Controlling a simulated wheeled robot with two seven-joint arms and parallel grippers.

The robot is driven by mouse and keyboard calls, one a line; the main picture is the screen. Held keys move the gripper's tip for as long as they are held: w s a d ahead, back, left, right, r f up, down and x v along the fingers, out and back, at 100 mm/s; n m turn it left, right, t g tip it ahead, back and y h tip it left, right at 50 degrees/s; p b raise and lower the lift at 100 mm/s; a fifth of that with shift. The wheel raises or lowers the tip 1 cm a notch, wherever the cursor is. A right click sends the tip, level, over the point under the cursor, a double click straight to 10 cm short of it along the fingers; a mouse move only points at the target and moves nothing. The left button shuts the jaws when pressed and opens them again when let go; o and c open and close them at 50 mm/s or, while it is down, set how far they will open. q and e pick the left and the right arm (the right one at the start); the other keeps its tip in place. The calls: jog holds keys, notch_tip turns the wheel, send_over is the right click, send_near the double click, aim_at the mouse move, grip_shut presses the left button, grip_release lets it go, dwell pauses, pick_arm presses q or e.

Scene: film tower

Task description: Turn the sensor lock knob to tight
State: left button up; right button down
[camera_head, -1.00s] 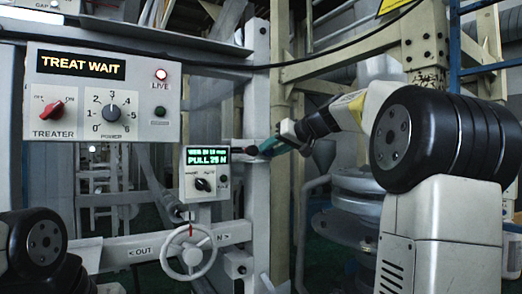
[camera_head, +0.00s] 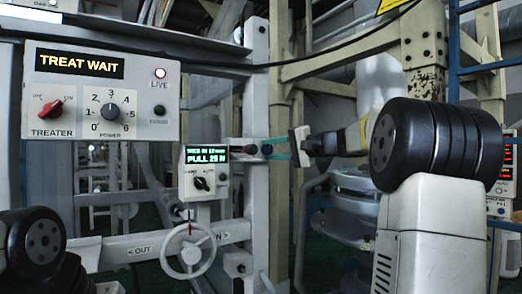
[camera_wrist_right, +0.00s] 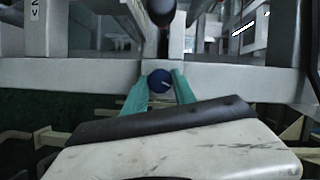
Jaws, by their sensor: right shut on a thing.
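The sensor lock knob is a small dark blue round knob with a pale line on its face (camera_wrist_right: 160,81). In the head view it shows as a dark blue spot (camera_head: 267,150) on the pale post, right of the small display box. My right gripper (camera_head: 274,149) reaches in from the right with teal fingers. In the right wrist view these fingers (camera_wrist_right: 160,86) are shut on the knob, one on each side. No tight or loose marking is readable near the knob. My left gripper is out of view.
The small box (camera_head: 205,172) reads "PULL 25 N". A white handwheel (camera_head: 188,250) stands below it, on a rail marked OUT. The treater panel (camera_head: 101,94) reads "TREAT WAIT" at upper left. A dark cylinder (camera_wrist_right: 160,10) is close above the knob.

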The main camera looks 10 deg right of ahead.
jog(key=m+t+y, duration=0.1)
jog(key=m, duration=0.3)
jog(key=shift+f, duration=0.15)
jog(key=shift+m, duration=0.3)
dwell(0.3)
jog(key=c, duration=1)
grip_release()
jog(key=v, duration=0.7)
jog(key=shift+s+d+f, duration=0.2)
jog(key=shift+s+d, duration=0.05)
jog(key=shift+s, duration=0.05)
